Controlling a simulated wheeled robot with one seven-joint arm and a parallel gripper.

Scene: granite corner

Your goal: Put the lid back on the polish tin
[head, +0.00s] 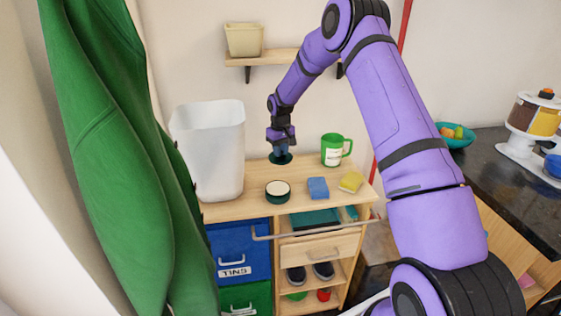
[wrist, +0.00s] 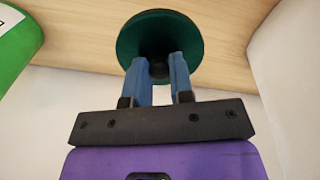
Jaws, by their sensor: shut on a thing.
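The polish tin (head: 278,193) is a round dark green tin on the wooden bench top, open, with a pale cream filling showing. The lid (head: 281,159) is a dark green disc behind the tin, near the back of the bench. My gripper (head: 281,152) is above the lid, pointing down. In the wrist view its blue fingers (wrist: 160,66) are shut on the small dark knob at the lid's centre (wrist: 181,28). I cannot tell whether the lid touches the bench top or hangs just above it. The tin is not in the wrist view.
A tall white bin (head: 208,150) stands left of the lid. A green mug (head: 332,150) stands to its right. A blue sponge (head: 318,188) and a yellow sponge (head: 351,181) lie right of the tin. A shelf (head: 265,57) with a cream pot is on the wall.

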